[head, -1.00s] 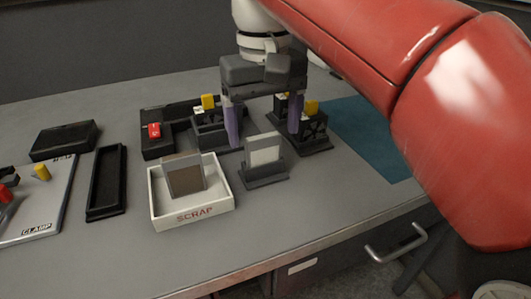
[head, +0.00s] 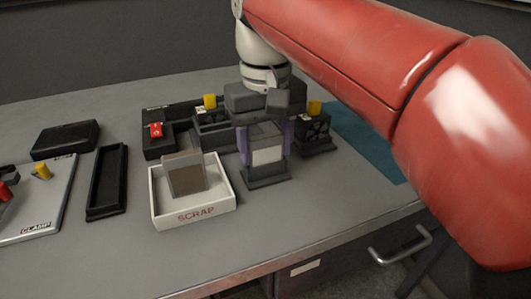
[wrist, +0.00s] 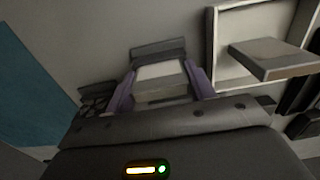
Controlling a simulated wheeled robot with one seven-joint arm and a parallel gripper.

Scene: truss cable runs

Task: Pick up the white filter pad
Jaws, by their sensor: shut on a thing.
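The white filter pad (head: 267,154) stands upright in a dark grey holder (head: 267,181) on the table, right of the scrap tray. My gripper (head: 267,148) is lowered over it, with one purple finger at each side, shut on the pad. The pad also shows between the fingers in the wrist view (wrist: 160,82), with the holder (wrist: 158,50) just beyond it. I cannot tell whether the pad's lower edge is clear of the holder. The upper part of the pad is partly hidden by my gripper in the head view.
A white SCRAP tray (head: 193,212) holding a brown-grey pad (head: 185,177) stands close on the left. Black fan units with yellow tabs (head: 315,107) stand behind. A black narrow tray (head: 107,183) and a CLAMP board (head: 45,205) lie further left. The front table strip is clear.

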